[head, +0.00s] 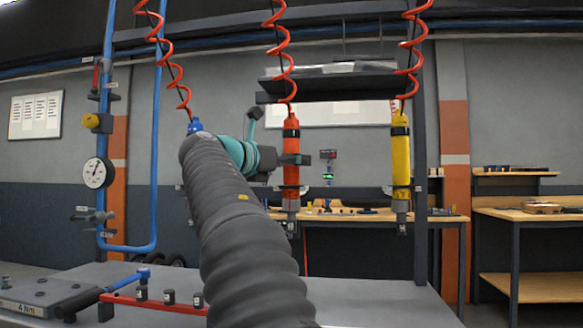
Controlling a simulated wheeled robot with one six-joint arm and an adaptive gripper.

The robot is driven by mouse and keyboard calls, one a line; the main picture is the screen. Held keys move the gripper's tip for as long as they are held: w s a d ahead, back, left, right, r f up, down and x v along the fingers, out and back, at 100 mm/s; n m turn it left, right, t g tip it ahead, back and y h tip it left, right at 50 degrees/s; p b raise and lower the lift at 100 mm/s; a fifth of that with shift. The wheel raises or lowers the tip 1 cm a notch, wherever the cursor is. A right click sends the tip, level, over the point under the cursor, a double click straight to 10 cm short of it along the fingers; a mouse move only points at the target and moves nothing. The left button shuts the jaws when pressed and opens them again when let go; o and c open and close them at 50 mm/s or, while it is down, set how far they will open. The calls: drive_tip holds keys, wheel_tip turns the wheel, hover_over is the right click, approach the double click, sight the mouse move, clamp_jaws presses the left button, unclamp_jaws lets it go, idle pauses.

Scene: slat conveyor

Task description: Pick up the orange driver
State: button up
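The orange driver (291,140) hangs upright from a red coiled hose in the middle of the head view. A yellow driver (401,150) hangs to its right, and a blue driver (195,126) on the left is mostly hidden behind my arm. My gripper (296,160) is at the orange driver's middle, with a dark part across or beside its body. The view does not show clearly whether the fingers are closed on it. My grey-sleeved arm covers much of the lower middle.
A grey table (375,303) stands in front. On its left are a plate marked 4 Nm (35,295), a torque wrench (100,297) and a red rail (150,303) with several sockets. Blue pipes with a gauge (97,173) rise at left. Wooden benches (540,212) stand behind.

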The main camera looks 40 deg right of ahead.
drive_tip(key=shift+d, duration=0.15)
clamp_jaws()
drive_tip(key=shift+r, duration=0.1)
drive_tip(key=shift+r, duration=0.15)
